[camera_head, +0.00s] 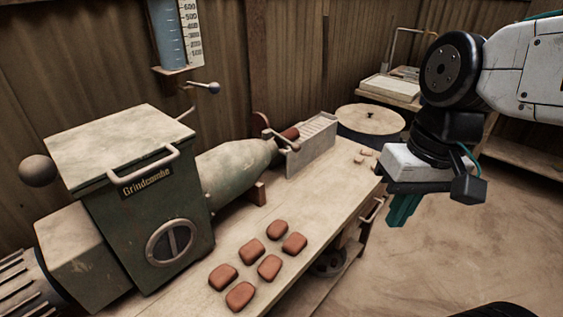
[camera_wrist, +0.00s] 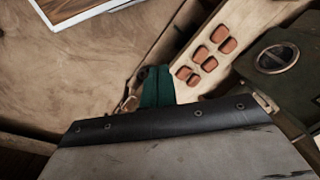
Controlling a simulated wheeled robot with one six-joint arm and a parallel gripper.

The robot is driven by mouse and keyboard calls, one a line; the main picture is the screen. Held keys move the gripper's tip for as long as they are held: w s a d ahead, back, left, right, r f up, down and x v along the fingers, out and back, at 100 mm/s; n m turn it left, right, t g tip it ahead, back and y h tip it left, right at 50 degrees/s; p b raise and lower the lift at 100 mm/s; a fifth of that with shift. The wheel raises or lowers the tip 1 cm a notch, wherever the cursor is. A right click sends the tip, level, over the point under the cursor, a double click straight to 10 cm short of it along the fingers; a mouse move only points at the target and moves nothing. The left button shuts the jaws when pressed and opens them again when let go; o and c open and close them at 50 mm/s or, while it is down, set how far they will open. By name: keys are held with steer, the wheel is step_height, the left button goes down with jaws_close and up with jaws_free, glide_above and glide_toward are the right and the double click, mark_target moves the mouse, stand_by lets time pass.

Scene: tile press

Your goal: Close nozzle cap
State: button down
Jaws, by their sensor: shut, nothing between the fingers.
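The green press (camera_head: 150,210), labelled Grindcombe, stands on the workbench, with its pale tapered nozzle (camera_head: 235,165) pointing away to the right. At the nozzle's far end are a small metal lever (camera_head: 281,141) and a curved reddish-brown piece (camera_head: 261,124); I cannot tell which part is the cap or whether it is closed. My gripper (camera_head: 397,221) has teal fingers, shut and empty, pointing down off the bench's right side, well apart from the nozzle. The fingers (camera_wrist: 157,72) also show in the wrist view, where the nozzle end cannot be made out.
Several reddish-brown tiles (camera_head: 270,267) lie on the bench (camera_head: 330,190) in front of the press. A grey slotted box (camera_head: 318,137) stands past the nozzle. A round-lidded container (camera_head: 370,117) is behind the bench's far end. The floor (camera_head: 480,235) right of the bench is open.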

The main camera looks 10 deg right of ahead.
steer(key=w+a+f+m+y, duration=0.2)
steer(key=w+a+m+y, duration=0.15)
steer(key=w, duration=0.35)
steer(key=w+a+f+m+y, duration=0.2)
steer(key=w+m+y, duration=0.1)
steer(key=w+y, duration=0.3)
steer(key=w+a+f+m+y, duration=0.2)
steer(key=w+m+y, duration=0.2)
steer(key=w, duration=0.4)
steer(key=w+d+f+m+t+h, duration=0.2)
steer(key=w+d+f+m+t, duration=0.55)
steer(key=f, duration=0.25)
steer(key=w+d+f+m+t+h, duration=0.1)
steer(key=w+d+f+m+t, duration=0.65)
steer(key=w+f, duration=0.2)
steer(key=w+a+r, duration=0.4)
steer(key=w+a, duration=0.3)
steer(key=shift+w+a, duration=0.15)
steer(key=shift+a, duration=0.2)
steer(key=shift+d+r+m+g+h, duration=0.1)
steer(key=shift+r+m+g+h, duration=0.05)
steer(key=shift+m+g+h, duration=0.15)
